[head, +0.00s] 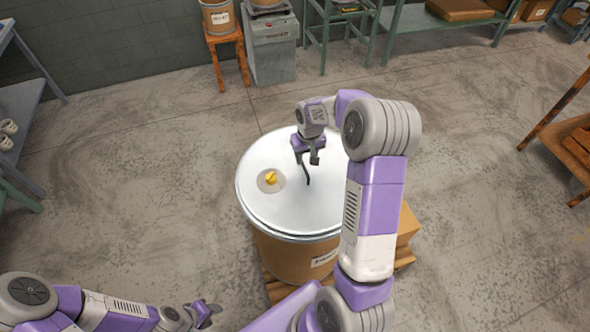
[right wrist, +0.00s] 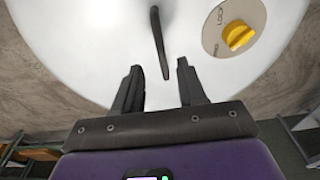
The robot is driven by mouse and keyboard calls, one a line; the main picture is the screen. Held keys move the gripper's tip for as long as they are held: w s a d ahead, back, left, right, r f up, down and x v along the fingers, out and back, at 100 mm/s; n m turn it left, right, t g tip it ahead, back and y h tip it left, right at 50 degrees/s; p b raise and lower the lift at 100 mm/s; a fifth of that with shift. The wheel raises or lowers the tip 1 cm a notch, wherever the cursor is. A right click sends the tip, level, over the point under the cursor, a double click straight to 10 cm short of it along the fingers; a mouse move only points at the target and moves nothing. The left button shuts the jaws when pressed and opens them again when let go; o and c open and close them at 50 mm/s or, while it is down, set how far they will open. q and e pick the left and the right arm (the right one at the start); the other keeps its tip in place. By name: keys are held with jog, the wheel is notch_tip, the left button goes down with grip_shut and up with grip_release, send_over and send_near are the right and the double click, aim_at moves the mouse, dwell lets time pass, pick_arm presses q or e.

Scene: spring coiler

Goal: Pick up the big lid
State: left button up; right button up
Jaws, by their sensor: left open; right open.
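The big lid (head: 275,205) is a round, pale metal disc on top of a brown drum (head: 284,258). A dark handle (head: 304,170) stands up near its middle, and a yellow knob (head: 270,178) sits on a round plate on its left part. My right gripper (head: 307,160) is open above the lid at the handle. In the right wrist view the handle (right wrist: 159,42) reaches down toward the gap between the open fingers (right wrist: 160,85), and the yellow knob (right wrist: 238,36) is at upper right. My left gripper (head: 212,311) is open and empty, low at the left, away from the drum.
The drum stands on a wooden pallet (head: 277,290), with a cardboard box (head: 407,226) at its right. A wooden stool (head: 228,58) with a small drum and a grey cabinet (head: 271,50) are behind. A wooden rack (head: 560,135) is at right.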

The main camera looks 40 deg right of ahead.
aim_at(304, 165)
jog(key=shift+w+d+f, duration=0.2)
jog(key=shift+d+f, duration=0.05)
jog(key=shift+f, duration=0.1)
jog(key=f, duration=0.2)
jog(key=f+b, duration=0.1)
jog(key=f, duration=0.3)
jog(key=shift+w+a+f, duration=0.15)
jog(key=shift+w, duration=0.15)
grip_shut()
dwell(0.7)
jog(key=shift+w, duration=0.1)
